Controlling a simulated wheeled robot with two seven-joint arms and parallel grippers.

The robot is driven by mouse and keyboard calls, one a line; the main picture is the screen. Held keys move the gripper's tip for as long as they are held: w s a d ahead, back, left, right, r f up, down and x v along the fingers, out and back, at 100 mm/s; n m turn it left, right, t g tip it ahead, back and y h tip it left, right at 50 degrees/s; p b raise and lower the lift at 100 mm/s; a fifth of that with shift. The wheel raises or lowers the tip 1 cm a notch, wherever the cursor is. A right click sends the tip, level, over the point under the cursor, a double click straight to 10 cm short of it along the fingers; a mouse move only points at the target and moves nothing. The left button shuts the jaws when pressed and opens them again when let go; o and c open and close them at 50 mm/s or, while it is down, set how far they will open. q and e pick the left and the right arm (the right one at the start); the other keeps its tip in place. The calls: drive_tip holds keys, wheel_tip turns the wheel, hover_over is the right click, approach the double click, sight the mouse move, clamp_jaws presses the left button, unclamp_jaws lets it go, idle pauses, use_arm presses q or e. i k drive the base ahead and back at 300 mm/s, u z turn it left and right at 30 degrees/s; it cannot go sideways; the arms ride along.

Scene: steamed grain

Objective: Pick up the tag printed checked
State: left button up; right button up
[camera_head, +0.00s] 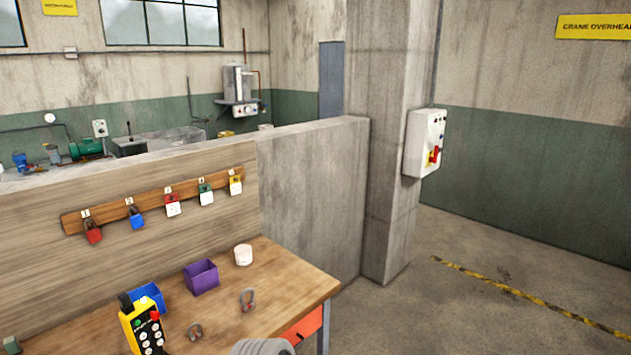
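A wooden rail (150,202) on the panel holds several padlocks. At its right part hang three white tags with padlocks: one tag (173,209) under a red padlock, one tag (207,198) under a green padlock, and one tag (236,188) by a yellow padlock. The print on the tags is too small to read, so I cannot tell which says checked. A red padlock (94,235) and a blue padlock (136,221) hang at the left without a visible tag. Neither of my grippers shows in the head view.
On the wooden bench (285,283) stand a purple bin (201,279), a blue bin (150,296), a white cup (243,255), a yellow pendant control (144,328) and two shackles (248,300). A grey rounded shape at the bottom edge is unclear.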

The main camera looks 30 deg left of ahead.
sight(206, 196)
drive_tip(key=z, duration=0.25)
drive_tip(key=i, duration=1.85)
drive_tip(key=u, duration=1.25)
drive_tip(key=i, duration=0.8)
drive_tip(key=u, duration=1)
